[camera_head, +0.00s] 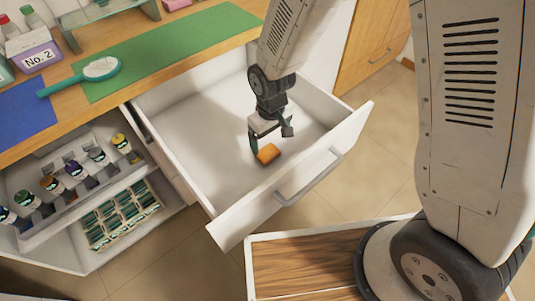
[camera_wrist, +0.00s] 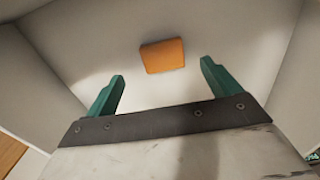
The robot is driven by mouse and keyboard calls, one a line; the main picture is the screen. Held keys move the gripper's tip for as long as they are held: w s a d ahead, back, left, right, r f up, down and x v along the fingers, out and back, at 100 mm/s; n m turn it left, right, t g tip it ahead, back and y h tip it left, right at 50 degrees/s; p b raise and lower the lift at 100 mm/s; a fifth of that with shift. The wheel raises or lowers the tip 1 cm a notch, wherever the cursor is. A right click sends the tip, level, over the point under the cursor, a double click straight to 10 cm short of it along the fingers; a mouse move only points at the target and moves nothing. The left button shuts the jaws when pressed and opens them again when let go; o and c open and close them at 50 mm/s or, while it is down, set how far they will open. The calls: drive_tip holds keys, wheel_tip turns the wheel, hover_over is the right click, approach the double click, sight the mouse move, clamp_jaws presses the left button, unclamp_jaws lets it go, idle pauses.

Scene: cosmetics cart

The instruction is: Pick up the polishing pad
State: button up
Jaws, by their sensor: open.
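The polishing pad looks like a small orange block (camera_head: 267,154) lying on the floor of the open white drawer (camera_head: 188,107), near its front panel. In the wrist view the orange pad (camera_wrist: 162,56) lies ahead of the fingertips, roughly midway between them. My gripper (camera_head: 270,138) is inside the drawer, just above and beside the pad. In the wrist view its two green fingers (camera_wrist: 162,80) are spread apart with nothing between them. I cannot tell the exact height of the fingertips above the drawer floor.
The drawer's front panel (camera_head: 340,137) and side walls surround my gripper. The rest of the drawer floor is bare. A counter above holds a green mat (camera_head: 165,50), a teal-handled brush (camera_head: 85,74) and a "No. 2" container (camera_head: 35,52). Lower left, a shelf holds several small bottles (camera_head: 75,170).

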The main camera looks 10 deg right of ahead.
sight(270, 154)
wheel_tip(270, 154, down, 8)
drive_tip(key=shift+s+r, duration=0.15)
drive_tip(key=shift+r, duration=0.05)
drive_tip(key=c, duration=1.1)
